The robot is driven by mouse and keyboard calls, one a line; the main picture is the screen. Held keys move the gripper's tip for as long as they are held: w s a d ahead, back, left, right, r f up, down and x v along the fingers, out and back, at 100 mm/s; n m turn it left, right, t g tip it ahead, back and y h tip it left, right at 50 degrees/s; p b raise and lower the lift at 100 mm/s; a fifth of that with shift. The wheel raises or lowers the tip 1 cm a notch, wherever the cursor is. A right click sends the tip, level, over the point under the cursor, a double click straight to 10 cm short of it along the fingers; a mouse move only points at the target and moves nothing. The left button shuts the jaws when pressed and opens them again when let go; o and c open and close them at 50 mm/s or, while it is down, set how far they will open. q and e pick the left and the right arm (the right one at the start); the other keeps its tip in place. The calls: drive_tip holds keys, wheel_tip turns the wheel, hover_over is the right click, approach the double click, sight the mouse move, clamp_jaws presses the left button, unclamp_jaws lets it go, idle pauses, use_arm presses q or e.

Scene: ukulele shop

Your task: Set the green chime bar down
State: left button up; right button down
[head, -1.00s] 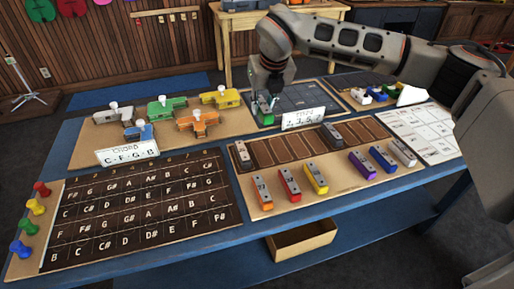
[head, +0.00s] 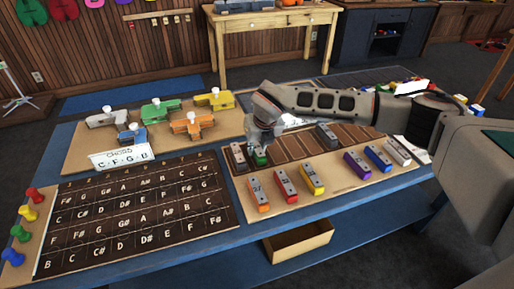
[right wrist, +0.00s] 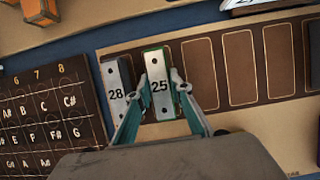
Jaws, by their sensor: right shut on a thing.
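The green chime bar (head: 260,156) has a grey top marked 25, which shows in the right wrist view (right wrist: 159,60). My right gripper (head: 263,143) is shut on it, with one finger on each long side in the right wrist view (right wrist: 161,88). The bar is over the second slot from the left of the brown slotted board (right wrist: 199,75), roughly in line with the slots. I cannot tell whether it touches the board. A grey bar marked 28 (right wrist: 117,85) lies in the leftmost slot, close beside it. My left gripper is not in view.
Another grey-topped bar (head: 327,135) sits farther right on the board. Orange (head: 258,193), red (head: 285,183), yellow (head: 312,179), purple (head: 357,165) and blue (head: 378,158) bars lie in front. A lettered chart (head: 140,218) and a chord card (head: 122,158) are at left.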

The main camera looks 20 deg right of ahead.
drive_tip(key=shift+f, duration=0.15)
drive_tip(key=c, duration=1.8)
unclamp_jaws()
drive_tip(key=shift+r, duration=0.35)
drive_tip(key=v, duration=1.1)
drive_tip(key=shift+s+r, duration=0.2)
drive_tip(key=shift+s, duration=0.05)
drive_tip(key=shift+s, duration=0.1)
